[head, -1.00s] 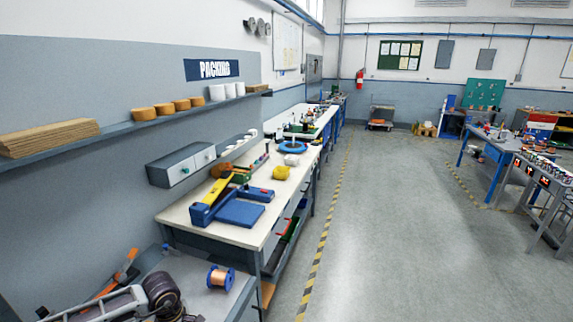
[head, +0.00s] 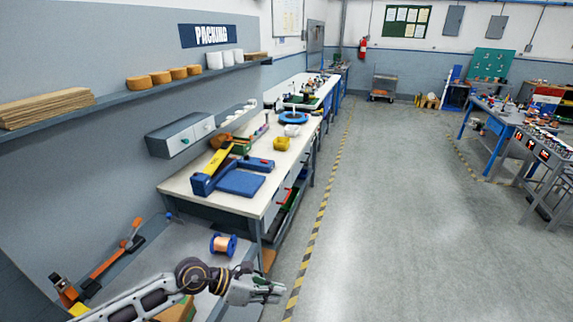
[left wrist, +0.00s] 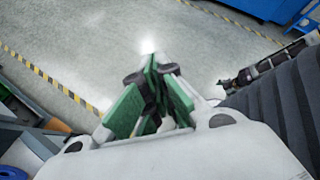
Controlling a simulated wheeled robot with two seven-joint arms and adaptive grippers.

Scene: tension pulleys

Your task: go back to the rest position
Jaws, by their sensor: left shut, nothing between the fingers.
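My left gripper (head: 271,291) reaches in from the bottom left in the head view. Its fingers are together and empty, beyond the right edge of the near grey table (head: 185,243) and over the floor side. In the left wrist view its green-padded fingers (left wrist: 152,80) meet at the tips above the bare concrete floor, with nothing between them.
A copper wire spool (head: 222,244) with blue flanges stands on the near table, close to my left arm. An orange-handled tool (head: 118,252) lies further left. The packing bench (head: 185,184) stands beyond. The floor aisle (head: 400,220) at right is clear.

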